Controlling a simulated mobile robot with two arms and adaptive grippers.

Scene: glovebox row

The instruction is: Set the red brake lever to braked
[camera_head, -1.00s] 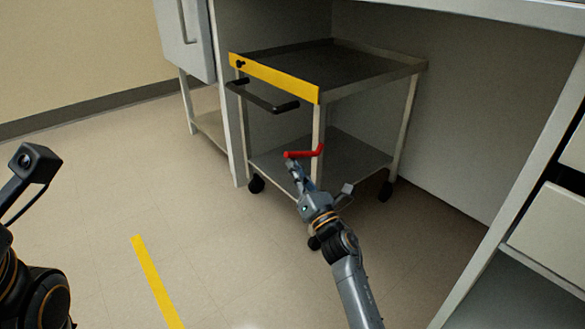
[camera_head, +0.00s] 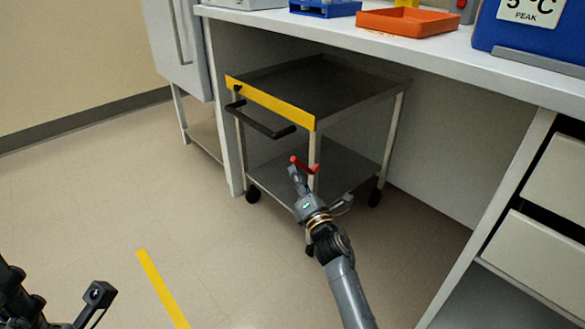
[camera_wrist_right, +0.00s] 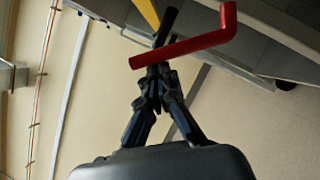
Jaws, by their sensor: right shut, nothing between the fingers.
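The red brake lever (camera_head: 303,164) is a bent bar at the front corner leg of a wheeled cart (camera_head: 271,101). Its free end points left and slightly up in the head view. In the right wrist view the lever (camera_wrist_right: 185,48) runs from the centre up to the right, where it bends at the cart. My right gripper (camera_head: 295,172) is at the free end. Its fingers (camera_wrist_right: 157,78) are closed together just under that end, with nothing between them; whether they touch it is unclear. Part of my left arm shows at lower left, its fingers out of view.
The cart has a black handle (camera_head: 262,123) and dark wheels, and stands under a bench (camera_head: 440,50). An orange tray (camera_head: 408,21) and a blue box (camera_head: 528,30) are on the bench. Drawers (camera_head: 545,250) are at right. The floor left of the cart is clear, with a yellow stripe (camera_head: 162,289).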

